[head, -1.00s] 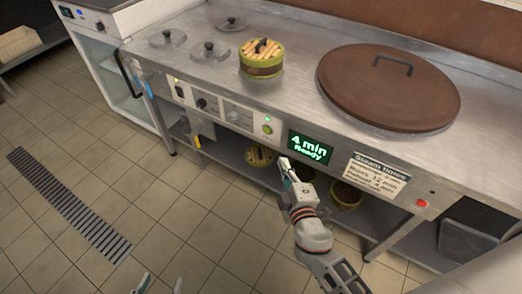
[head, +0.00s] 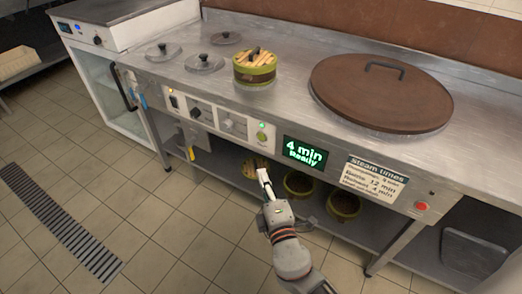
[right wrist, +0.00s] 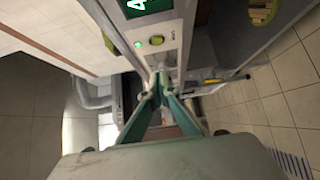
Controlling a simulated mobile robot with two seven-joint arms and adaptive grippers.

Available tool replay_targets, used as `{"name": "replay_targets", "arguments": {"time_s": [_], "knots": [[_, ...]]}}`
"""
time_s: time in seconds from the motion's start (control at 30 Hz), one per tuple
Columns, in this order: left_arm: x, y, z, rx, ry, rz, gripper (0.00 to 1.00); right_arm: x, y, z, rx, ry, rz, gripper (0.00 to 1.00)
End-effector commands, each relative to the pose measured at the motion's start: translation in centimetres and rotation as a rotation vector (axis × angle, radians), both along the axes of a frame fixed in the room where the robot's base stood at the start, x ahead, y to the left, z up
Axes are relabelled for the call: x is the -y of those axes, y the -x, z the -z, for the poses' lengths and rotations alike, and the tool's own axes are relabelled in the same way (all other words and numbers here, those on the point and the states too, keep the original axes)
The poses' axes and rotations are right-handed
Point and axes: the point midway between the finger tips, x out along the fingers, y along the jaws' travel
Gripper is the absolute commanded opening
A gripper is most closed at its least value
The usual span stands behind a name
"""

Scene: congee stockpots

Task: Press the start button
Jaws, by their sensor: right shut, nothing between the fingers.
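The green start button (head: 262,137) is on the counter's front control panel, left of the lit display (head: 304,153) that reads "4 min Ready". The button also shows in the right wrist view (right wrist: 156,40), above my fingertips. A small green light is just above the button; its label is too small to read. My right gripper (head: 263,174) is shut and empty, in front of the counter and below the button, apart from it. Its teal fingers meet at the tips in the right wrist view (right wrist: 159,79). My left gripper is out of view.
A green steamer basket (head: 255,66) and a large brown lid (head: 381,90) are on the steel counter. A red button (head: 421,206) is right of the steam times sign (head: 375,179). The tiled floor in front is clear.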

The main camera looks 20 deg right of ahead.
Motion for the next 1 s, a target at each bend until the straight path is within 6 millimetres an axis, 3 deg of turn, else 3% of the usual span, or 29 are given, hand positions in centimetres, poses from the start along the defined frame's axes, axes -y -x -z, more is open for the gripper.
{"name": "replay_targets", "arguments": {"time_s": [0.17, 0.6, 0.8, 1.0], "knots": [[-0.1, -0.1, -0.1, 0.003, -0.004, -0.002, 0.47, 0.2, -1.7, -0.3, 0.004, -0.001, 0.0, 0.0], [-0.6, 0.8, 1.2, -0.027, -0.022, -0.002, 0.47, 1.2, -10.0, -0.1, 0.001, -0.001, 0.001, 0.0], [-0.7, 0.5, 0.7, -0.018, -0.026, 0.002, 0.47, 3.4, -11.6, -0.1, 0.001, 0.001, 0.001, 0.0], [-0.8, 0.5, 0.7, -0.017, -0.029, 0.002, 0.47, 4.3, -12.3, 0.0, 0.0, -0.002, 0.0, 0.0]]}}
